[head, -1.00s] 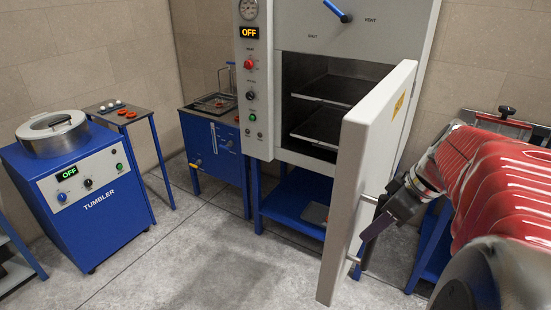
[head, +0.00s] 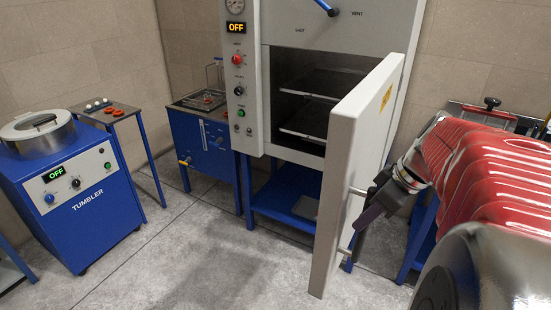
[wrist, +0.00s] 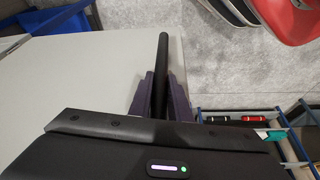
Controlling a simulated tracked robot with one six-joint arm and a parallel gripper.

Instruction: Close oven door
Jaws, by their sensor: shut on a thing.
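The oven (head: 249,75) stands against the back wall with its light grey door (head: 349,150) swung wide open toward me. Dark shelves (head: 310,85) show inside it. The door's bar handle (head: 342,251) is on the door's right-facing side in the head view. My gripper (head: 364,215) is at that handle, beside the door. In the wrist view, the dark handle bar (wrist: 162,60) runs between the two purple fingers of my gripper (wrist: 162,98), which are shut on it. The pale door panel (wrist: 90,75) fills the left of that view.
A blue tumbler (head: 75,200) and a small side table (head: 107,112) stand at the left. A blue bath unit (head: 205,145) is left of the oven. A blue-legged bench (head: 418,235) stands at the right behind my arm. The floor in front of the oven is clear.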

